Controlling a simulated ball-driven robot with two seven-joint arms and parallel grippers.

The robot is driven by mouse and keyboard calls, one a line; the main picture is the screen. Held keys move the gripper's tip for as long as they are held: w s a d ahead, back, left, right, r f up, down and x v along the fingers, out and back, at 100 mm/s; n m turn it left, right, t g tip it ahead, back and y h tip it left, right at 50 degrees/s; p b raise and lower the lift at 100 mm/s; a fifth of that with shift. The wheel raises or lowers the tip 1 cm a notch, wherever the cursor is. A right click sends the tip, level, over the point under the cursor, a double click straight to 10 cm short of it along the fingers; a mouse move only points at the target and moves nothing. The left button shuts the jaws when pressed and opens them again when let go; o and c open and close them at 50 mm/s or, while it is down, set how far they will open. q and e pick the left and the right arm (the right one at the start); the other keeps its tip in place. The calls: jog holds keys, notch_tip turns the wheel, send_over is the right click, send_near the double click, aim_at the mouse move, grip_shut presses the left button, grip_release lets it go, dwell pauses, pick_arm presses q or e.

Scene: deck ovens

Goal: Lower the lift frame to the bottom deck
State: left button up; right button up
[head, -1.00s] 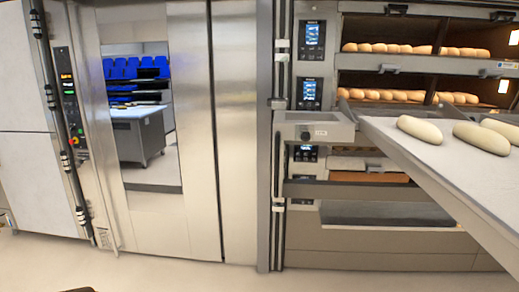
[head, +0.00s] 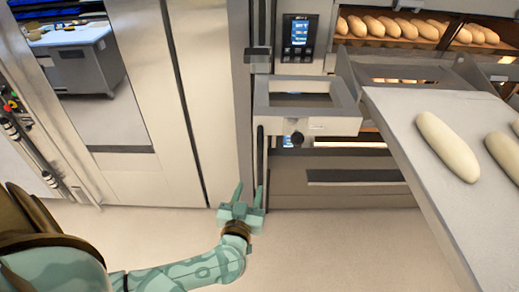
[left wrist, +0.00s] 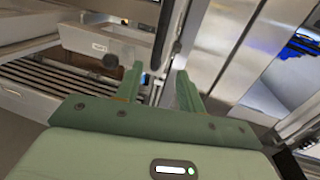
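The lift frame (head: 349,122) is a grey bracket with a dark round knob on its front. It sits on a vertical rail at the left edge of the oven, below a lit control panel. The long grey loading board (head: 400,110) reaches from it toward the lower right, with pale loaves on top. My left gripper (head: 249,190) is green, open and empty, below the frame near the foot of the rail. In the left wrist view its two fingers (left wrist: 157,80) stand apart, and the frame with its knob (left wrist: 105,42) shows beyond them, not touched. My right gripper is out of view.
The deck oven (head: 340,195) stands behind, with baked loaves (head: 415,28) in a lit upper deck. Steel door panels (head: 205,90) are left of the rail. The floor (head: 330,245) in front is clear. A worktable (head: 85,62) shows through a doorway.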

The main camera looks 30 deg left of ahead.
aim_at(259, 159)
pick_arm(q)
jog(key=x, duration=1.4)
jog(key=shift+w+f+b, duration=0.1)
jog(key=shift+w+b, duration=0.1)
jog(key=shift+b, duration=0.1)
grip_shut()
